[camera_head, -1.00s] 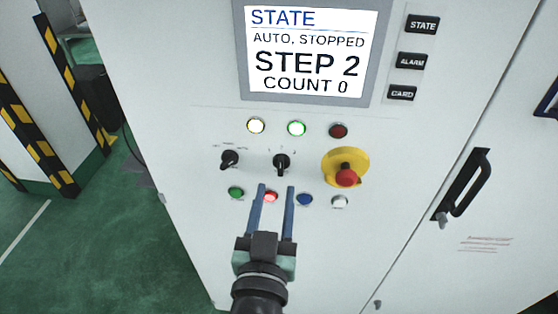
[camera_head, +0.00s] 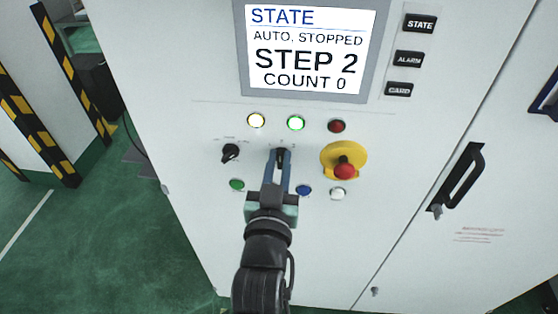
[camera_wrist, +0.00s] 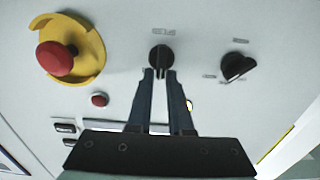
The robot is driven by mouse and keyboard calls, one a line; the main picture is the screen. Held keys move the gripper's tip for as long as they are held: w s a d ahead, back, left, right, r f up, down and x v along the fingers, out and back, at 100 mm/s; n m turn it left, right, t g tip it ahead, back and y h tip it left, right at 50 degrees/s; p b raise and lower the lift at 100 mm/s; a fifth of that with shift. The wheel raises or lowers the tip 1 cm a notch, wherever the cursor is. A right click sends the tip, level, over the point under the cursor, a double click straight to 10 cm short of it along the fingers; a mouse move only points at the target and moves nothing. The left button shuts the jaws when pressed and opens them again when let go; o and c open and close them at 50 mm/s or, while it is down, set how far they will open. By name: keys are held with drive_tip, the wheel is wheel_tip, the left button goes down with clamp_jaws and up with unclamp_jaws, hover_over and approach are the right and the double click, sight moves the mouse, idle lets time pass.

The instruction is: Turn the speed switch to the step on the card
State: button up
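The speed switch (camera_head: 281,153) is a black rotary knob on the white cabinet front, right of a similar knob. Its small step marks are too blurred to read. My gripper (camera_head: 279,162) is at it from below, its two blue fingers close together. In the wrist view the fingertips (camera_wrist: 161,76) lie on both sides of the handle of the switch (camera_wrist: 160,54) and appear shut on it. The screen (camera_head: 310,48) reads STATE, AUTO, STOPPED, STEP 2, COUNT 0. The CARD key (camera_head: 399,89) is beside it; no card page shows.
The other black knob (camera_head: 230,152) is to the left. A red emergency stop (camera_head: 345,171) on a yellow base is close on the right. Yellow and green lamps are lit above. Blue (camera_head: 304,190), green (camera_head: 237,184) and white (camera_head: 338,193) buttons sit below.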

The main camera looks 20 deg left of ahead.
clamp_jaws()
drive_tip(key=shift+n, duration=0.4)
drive_tip(key=n, duration=0.4)
drive_tip(key=shift+s+a+f, duration=0.1)
drive_tip(key=shift+a, duration=0.25)
drive_tip(key=shift+a+f+n+p, duration=0.15)
drive_tip(key=shift+n+p, duration=0.15)
drive_tip(key=shift+n, duration=0.7)
drive_tip(key=shift+a+f+n+p, duration=0.1)
drive_tip(key=shift+n+p, duration=0.15)
drive_tip(key=shift+n, duration=0.75)
drive_tip(key=o, duration=0.5)
unclamp_jaws()
